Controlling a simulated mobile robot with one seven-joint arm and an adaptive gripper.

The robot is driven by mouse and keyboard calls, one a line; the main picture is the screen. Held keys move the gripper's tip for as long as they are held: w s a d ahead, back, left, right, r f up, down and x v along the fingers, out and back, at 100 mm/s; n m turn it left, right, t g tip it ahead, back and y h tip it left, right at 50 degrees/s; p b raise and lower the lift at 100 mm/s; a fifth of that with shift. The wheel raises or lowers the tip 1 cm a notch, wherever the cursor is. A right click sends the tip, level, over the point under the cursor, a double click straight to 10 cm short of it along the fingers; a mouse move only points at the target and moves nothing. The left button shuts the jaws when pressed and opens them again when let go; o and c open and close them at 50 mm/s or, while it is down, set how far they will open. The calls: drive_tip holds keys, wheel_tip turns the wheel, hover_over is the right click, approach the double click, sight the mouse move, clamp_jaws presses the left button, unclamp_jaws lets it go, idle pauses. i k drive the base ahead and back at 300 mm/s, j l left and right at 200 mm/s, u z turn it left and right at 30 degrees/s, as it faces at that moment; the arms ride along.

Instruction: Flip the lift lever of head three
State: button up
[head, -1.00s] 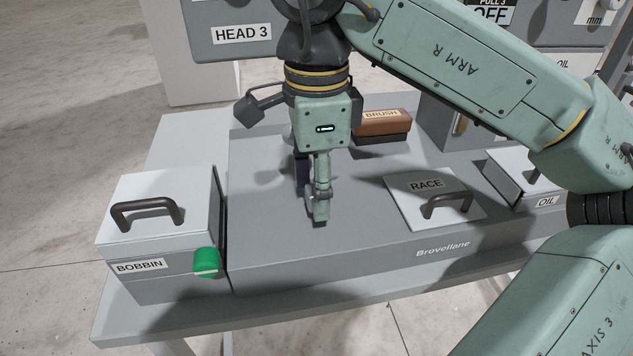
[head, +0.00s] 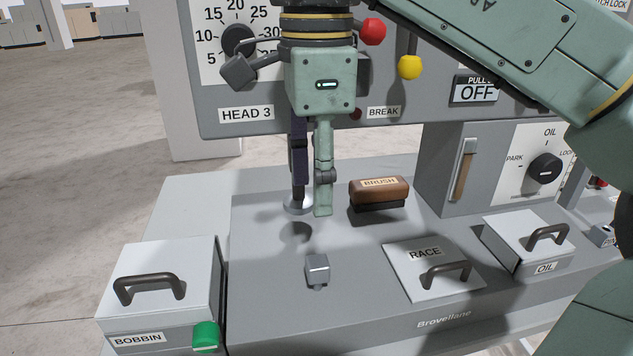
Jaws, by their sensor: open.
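The head three panel carries the label HEAD 3 (head: 247,114). My gripper (head: 323,205) points down in front of the panel, above the grey bed. One green finger shows clearly; the other is not distinct. It holds nothing visible. A dark upright bar (head: 298,150) with a round foot (head: 298,205) is just left of the finger.
A small grey block (head: 317,268) stands on the bed below my gripper. A brown brush (head: 379,191) lies to its right. The RACE cover (head: 410,278), OIL box (head: 515,245) and BOBBIN box (head: 160,255) surround the bed. My arm hides the panel's upper right.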

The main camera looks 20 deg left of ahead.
sight(409, 66)
drive_tip(key=k, duration=1)
